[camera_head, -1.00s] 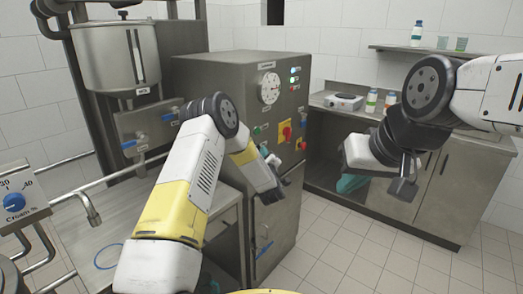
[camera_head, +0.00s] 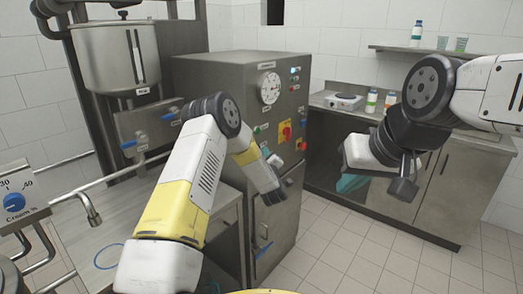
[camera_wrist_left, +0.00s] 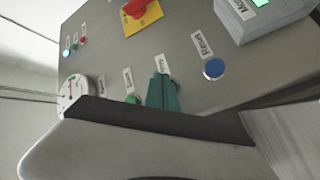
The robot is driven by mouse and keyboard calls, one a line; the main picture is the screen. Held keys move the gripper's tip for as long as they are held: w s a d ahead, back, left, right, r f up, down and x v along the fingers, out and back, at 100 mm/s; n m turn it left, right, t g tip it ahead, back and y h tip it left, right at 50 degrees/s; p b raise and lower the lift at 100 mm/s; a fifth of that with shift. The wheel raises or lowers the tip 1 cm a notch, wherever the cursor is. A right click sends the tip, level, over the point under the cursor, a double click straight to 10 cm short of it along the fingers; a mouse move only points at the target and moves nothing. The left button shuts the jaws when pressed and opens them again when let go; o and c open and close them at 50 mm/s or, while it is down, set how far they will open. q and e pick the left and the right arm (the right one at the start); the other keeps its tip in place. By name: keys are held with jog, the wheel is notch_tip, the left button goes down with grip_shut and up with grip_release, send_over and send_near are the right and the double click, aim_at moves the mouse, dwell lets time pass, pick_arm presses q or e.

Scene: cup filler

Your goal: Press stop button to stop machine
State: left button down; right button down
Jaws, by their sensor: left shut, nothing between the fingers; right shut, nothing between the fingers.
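The steel control cabinet (camera_head: 225,85) stands in the middle of the head view. My left gripper (camera_head: 266,153) is shut and empty at its front panel. In the left wrist view its teal fingertips (camera_wrist_left: 162,92) are in front of the panel, below a label (camera_wrist_left: 162,63) that I cannot read clearly. They hide whatever is under that label; I cannot tell whether they touch it. A green button (camera_wrist_left: 132,100) is on their left and a blue button marked Reset (camera_wrist_left: 213,68) on their right. My right gripper (camera_head: 350,183) is shut and empty, away from the panel.
A red switch on a yellow plate (camera_wrist_left: 143,18), a dial gauge (camera_wrist_left: 73,90) and a lit blue lamp (camera_wrist_left: 67,54) are on the panel. A steel counter (camera_head: 345,107) with a hot plate stands right of the cabinet. The floor in front is clear.

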pick_arm(q)
jog(key=s+d, duration=0.3)
jog(key=d, duration=0.2)
jog(key=shift+s, duration=0.3)
dwell(0.4)
dwell(0.5)
